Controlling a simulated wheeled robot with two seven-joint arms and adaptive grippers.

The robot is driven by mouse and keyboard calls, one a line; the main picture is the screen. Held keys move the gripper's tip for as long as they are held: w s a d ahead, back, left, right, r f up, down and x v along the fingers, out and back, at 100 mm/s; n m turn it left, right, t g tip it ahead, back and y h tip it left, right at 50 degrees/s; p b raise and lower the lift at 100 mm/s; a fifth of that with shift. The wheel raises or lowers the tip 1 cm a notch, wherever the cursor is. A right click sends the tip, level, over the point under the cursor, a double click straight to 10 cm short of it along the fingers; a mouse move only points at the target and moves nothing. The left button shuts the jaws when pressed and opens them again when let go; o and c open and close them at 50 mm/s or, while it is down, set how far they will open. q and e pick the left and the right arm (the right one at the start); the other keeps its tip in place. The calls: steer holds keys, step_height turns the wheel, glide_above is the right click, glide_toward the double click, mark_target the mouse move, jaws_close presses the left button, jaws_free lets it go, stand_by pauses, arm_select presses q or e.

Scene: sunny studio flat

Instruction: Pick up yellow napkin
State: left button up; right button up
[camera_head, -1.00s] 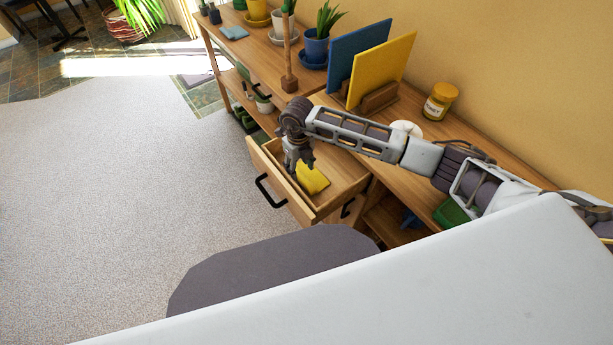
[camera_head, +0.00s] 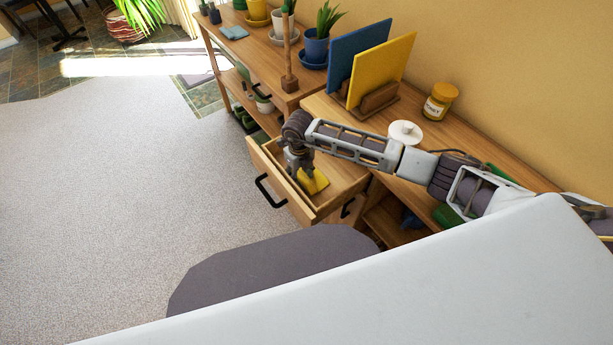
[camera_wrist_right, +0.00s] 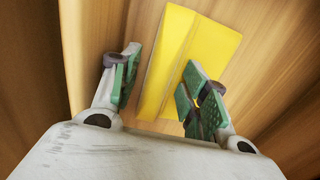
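The yellow napkin (camera_head: 314,181) lies in the open wooden drawer (camera_head: 270,174), partly hidden by my right gripper in the head view. It looks folded, with a crease along it in the right wrist view (camera_wrist_right: 188,60). My right gripper (camera_head: 301,172) points down into the drawer over the napkin. In the wrist view its two green-padded fingers (camera_wrist_right: 160,92) are apart, with the near part of the napkin between and just beyond them. I cannot tell whether they touch it. My left gripper is not in view.
The drawer's walls surround my right gripper closely. On the wooden top stand a blue board (camera_head: 357,58), a yellow board (camera_head: 382,68), a honey jar (camera_head: 440,101) and a white round lidded thing (camera_head: 405,132). Open carpet (camera_head: 120,190) lies to the left.

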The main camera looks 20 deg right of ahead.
mark_target(300, 175)
steer(key=c, duration=0.8)
steer(key=shift+r, duration=5)
